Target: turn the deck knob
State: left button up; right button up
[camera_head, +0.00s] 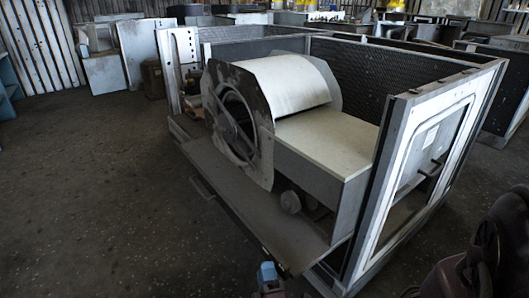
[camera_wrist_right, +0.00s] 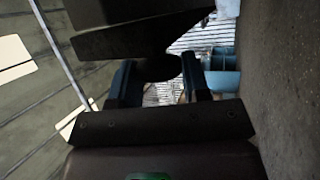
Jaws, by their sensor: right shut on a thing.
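In the right wrist view a dark rounded knob (camera_wrist_right: 160,68) shows between my two dark blue fingers, against the side of a dark slab. My right gripper (camera_wrist_right: 160,82) is shut on this knob, and its fingers hide part of it. In the head view my right gripper (camera_head: 268,272) shows only as a small blue tip at the bottom edge, close to the near edge of the low deck (camera_head: 235,195). The knob cannot be made out there. My left gripper is in neither view.
The blower housing (camera_head: 290,85) stands on the deck inside an open metal frame (camera_head: 385,170). A round grey part (camera_head: 290,202) sits beneath the pale duct (camera_head: 325,145). Floor (camera_head: 90,200) to the left is clear. Teal shelves (camera_wrist_right: 222,72) stand farther off.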

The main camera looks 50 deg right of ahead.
jog(key=o, duration=0.9)
jog(key=shift+o, duration=0.2)
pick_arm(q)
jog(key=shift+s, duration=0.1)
pick_arm(e)
jog(key=shift+f, duration=0.1)
